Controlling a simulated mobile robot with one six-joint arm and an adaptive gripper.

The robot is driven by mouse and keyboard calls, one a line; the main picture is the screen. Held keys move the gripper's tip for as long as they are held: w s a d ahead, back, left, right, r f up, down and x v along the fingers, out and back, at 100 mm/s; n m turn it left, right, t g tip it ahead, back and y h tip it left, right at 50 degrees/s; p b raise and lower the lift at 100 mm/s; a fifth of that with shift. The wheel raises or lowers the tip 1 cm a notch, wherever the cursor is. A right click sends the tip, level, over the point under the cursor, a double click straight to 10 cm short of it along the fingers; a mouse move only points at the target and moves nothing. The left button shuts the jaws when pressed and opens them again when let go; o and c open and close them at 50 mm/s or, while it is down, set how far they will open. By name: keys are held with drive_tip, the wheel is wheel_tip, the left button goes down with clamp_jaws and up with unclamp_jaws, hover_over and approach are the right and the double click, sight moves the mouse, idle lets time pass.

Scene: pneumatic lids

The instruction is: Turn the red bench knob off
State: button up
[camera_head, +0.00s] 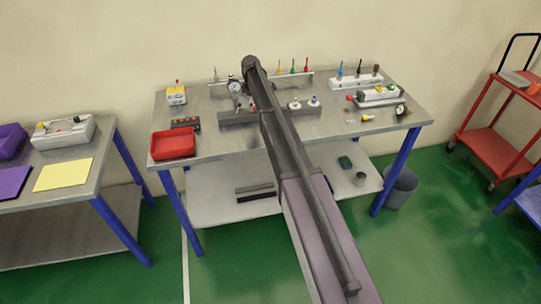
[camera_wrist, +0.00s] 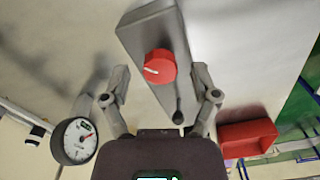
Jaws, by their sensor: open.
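The red knob (camera_wrist: 160,66) sits on a grey box (camera_wrist: 150,25) in the wrist view. A short white mark on the knob points to the picture's left. A dark lever or pin (camera_wrist: 178,105) stands on the same box, just below the knob. My gripper (camera_wrist: 161,78) is open, with one finger on each side of the knob and box. Whether either finger touches the box cannot be told. In the head view my arm covers the middle of the bench, and I cannot make out the knob or the gripper there.
A round gauge (camera_wrist: 74,141) is left of my gripper and a red tray (camera_wrist: 247,138) is right of it. In the head view the red tray (camera_head: 172,145) stands at the bench's front left. Valves, bottles and a white block (camera_head: 355,82) crowd the back and right.

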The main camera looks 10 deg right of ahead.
drive_tip(key=shift+r+p, duration=6.6)
drive_tip(key=shift+r, duration=0.35)
drive_tip(key=s+f+m+b, duration=0.3)
drive_tip(key=s+f+b, duration=0.1)
drive_tip(key=s, duration=0.7)
drive_tip(key=s+f+m+b, duration=0.4)
drive_tip(key=s+b, duration=0.1)
drive_tip(key=s, duration=0.6)
drive_tip(key=s+f+m+b, duration=0.3)
drive_tip(key=s+f+b, duration=0.1)
drive_tip(key=s, duration=0.7)
drive_tip(key=shift+f, duration=0.6)
drive_tip(key=s+m, duration=0.4)
drive_tip(key=s, duration=0.8)
drive_tip(key=shift+s, duration=0.35)
drive_tip(key=shift+c, duration=0.3)
